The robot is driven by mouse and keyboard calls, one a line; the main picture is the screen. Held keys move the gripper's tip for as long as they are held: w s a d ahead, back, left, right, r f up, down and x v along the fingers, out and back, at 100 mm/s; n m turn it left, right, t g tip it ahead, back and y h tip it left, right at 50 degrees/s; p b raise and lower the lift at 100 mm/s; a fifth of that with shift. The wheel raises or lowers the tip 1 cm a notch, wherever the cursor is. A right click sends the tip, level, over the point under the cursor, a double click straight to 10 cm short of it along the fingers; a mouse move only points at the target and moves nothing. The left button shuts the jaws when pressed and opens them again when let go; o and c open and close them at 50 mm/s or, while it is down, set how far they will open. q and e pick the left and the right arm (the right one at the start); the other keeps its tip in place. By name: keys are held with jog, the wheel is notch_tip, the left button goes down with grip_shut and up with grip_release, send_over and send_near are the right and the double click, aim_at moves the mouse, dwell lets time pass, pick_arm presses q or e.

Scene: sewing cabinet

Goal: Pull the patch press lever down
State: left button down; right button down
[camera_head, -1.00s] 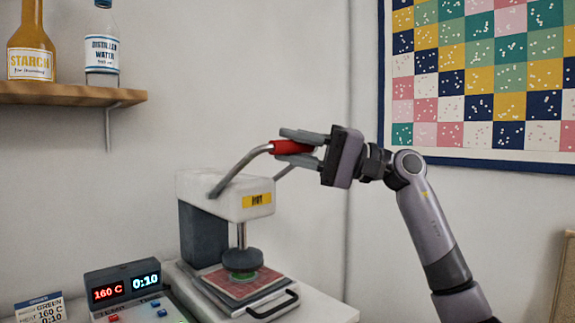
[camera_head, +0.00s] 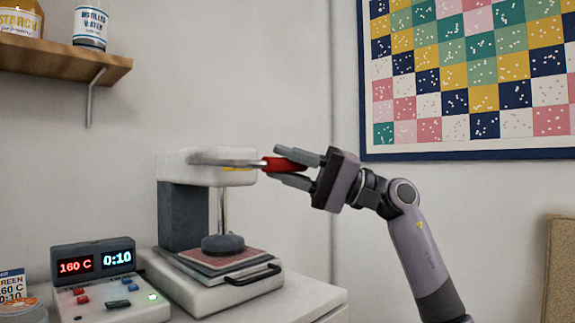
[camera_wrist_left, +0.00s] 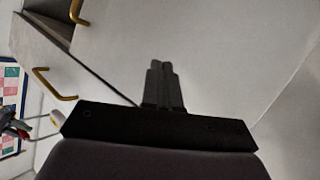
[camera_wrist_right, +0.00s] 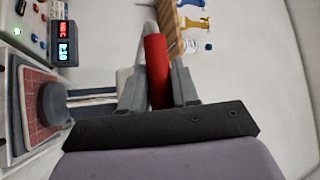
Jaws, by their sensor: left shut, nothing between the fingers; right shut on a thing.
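The patch press (camera_head: 180,205) stands on the cabinet top, with a white head and a dark column. Its lever (camera_head: 225,162) now lies about level across the head, ending in a red grip (camera_head: 275,164). My right gripper (camera_head: 293,165) is shut on the red grip; the right wrist view also shows the red grip (camera_wrist_right: 157,70) between the fingers. The round dark press foot (camera_head: 222,243) is down at the red patterned patch (camera_head: 238,258) on the lower plate; exact contact is hard to tell. My left gripper (camera_wrist_left: 162,85) is shut and empty, seen only in its wrist view.
A control box (camera_head: 100,285) showing 160 C and 0:10 sits left of the press. A shelf (camera_head: 60,60) with bottles hangs above left. A quilt (camera_head: 470,70) hangs on the wall at right. In the left wrist view, brass handles (camera_wrist_left: 55,85) show on cabinet fronts.

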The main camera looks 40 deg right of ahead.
pick_arm(q)
jog(key=shift+a+m+t+b, duration=0.3)
jog(key=shift+a+b, duration=0.15)
jog(key=shift+a, duration=0.05)
pick_arm(e)
jog(key=shift+w+f, duration=0.15)
jog(key=shift+f, duration=0.6)
pick_arm(q)
jog(key=shift+y, duration=0.3)
jog(key=shift+s, duration=0.1)
pick_arm(e)
jog(key=c, duration=1)
grip_release()
jog(key=shift+o, duration=0.2)
pick_arm(q)
jog(key=shift+a+r+b, duration=0.1)
jog(key=shift+a+b, duration=0.15)
jog(key=shift+b, duration=0.05)
pick_arm(e)
jog(key=v, duration=0.7)
pick_arm(q)
jog(key=shift+f, duration=0.2)
